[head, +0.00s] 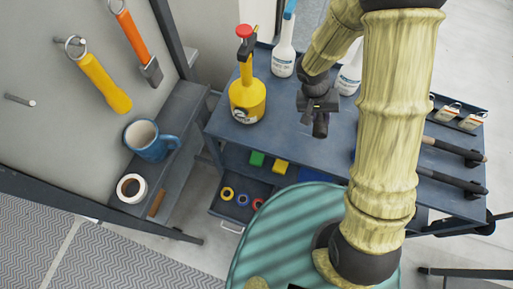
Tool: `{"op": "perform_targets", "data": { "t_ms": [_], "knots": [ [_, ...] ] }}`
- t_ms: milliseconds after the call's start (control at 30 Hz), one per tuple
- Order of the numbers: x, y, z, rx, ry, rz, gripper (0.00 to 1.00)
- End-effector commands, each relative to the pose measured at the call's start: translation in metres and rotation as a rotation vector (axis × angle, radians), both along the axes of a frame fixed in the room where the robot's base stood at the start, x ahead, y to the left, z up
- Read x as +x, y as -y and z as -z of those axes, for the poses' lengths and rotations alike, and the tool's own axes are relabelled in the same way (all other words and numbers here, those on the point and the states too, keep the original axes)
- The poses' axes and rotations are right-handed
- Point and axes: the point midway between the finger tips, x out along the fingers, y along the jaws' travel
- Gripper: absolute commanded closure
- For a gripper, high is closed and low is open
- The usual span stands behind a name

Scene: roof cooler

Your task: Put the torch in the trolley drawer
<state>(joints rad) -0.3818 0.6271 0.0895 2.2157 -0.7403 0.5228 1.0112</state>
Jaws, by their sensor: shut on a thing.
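My gripper (318,107) is above the trolley's top shelf, right of the yellow spray bottle. It is shut on a small dark cylindrical thing (320,126), which looks like the torch; the jaws partly hide it. The trolley (285,130) is dark blue-grey. Its drawer (222,209) is pulled open at the lower left, below and left of my gripper, with a pale handle on its front. Several coloured tape rings lie in the drawer. Green and yellow blocks lie further back, below the top shelf. My round teal base hides the drawer's right part.
A yellow spray bottle (247,98) and white bottles (284,52) stand on the trolley top. Dark-headed tools (450,182) lie at right. A ledge at left holds a blue mug (148,140) and a tape roll (131,189). Yellow (103,82) and orange (135,42) handled things hang on the wall.

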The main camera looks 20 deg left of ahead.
Motion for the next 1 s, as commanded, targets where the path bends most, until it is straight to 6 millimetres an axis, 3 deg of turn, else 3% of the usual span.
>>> {"op": "perform_targets", "data": {
  "t_ms": [33,100,400,633,1000],
  "knots": [
    [0.008,0.007,-0.014,-0.001,-0.002,0.015,1.00],
    [0.018,0.015,-0.018,0.001,-0.002,0.031,1.00],
    [0.054,0.060,-0.029,0.000,-0.001,0.093,1.00],
    [0.072,0.096,-0.031,-0.006,0.000,0.125,1.00],
    [0.077,0.108,-0.025,-0.007,0.003,0.133,1.00]
  ]
}}
